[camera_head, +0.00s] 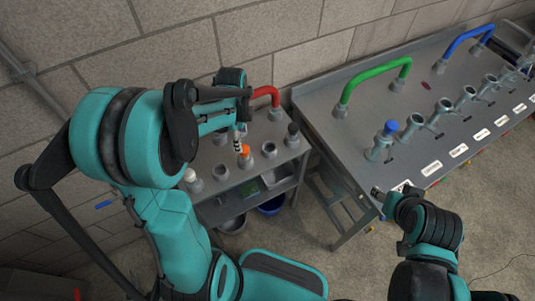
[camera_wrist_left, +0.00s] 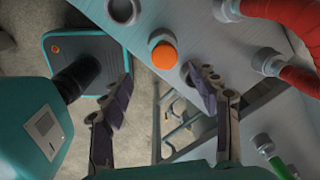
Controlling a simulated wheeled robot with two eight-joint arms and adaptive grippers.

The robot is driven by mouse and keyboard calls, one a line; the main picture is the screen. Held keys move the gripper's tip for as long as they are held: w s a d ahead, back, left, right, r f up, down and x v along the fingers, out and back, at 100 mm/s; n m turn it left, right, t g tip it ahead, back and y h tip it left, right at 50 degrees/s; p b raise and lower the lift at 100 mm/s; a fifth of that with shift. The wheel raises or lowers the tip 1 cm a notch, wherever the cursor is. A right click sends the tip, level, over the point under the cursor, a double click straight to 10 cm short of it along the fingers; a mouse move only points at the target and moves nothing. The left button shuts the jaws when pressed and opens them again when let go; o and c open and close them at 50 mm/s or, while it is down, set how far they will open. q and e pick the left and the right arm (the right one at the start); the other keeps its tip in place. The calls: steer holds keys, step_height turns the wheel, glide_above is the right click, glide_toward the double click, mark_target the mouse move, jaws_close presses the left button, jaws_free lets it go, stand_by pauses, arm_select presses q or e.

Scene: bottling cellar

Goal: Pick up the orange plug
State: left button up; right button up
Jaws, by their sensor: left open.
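The orange plug (camera_head: 245,150) sits upright on the small grey bench at centre left. In the left wrist view, the orange plug (camera_wrist_left: 164,55) shows as a round orange cap just beyond my fingertips. My left gripper (camera_head: 238,137) is above the bench, close to the plug, and partly hides it in the head view. In the left wrist view, its fingers (camera_wrist_left: 156,82) are apart with nothing between them. The plug is ahead of the gap, slightly nearer the right finger; I cannot tell whether they touch. My right gripper (camera_head: 383,196) is near the long table's front edge; its jaws are unclear.
A red hose (camera_head: 268,92) arches behind the orange plug. A white plug (camera_head: 190,175), a dark plug (camera_head: 292,130) and an empty socket (camera_head: 269,149) are on the same bench. The long table (camera_head: 375,105) carries a green pipe (camera_head: 375,72), blue pipe (camera_head: 468,40) and blue plug (camera_head: 390,127).

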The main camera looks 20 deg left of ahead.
mark_target(244, 148)
arm_select(q)
steer(key=f, duration=0.2)
steer(key=f+b, duration=0.1)
steer(key=shift+w+d+f+m, duration=0.15)
steer(key=shift+w+f+m, duration=0.15)
steer(key=shift+m, duration=0.1)
steer(key=f+b, duration=0.2)
steer(key=f, duration=0.3)
steer(key=shift+w+b, duration=0.2)
steer(key=shift+b, duration=0.15)
steer(key=shift+c, duration=1.2)
steer(key=c, duration=1)
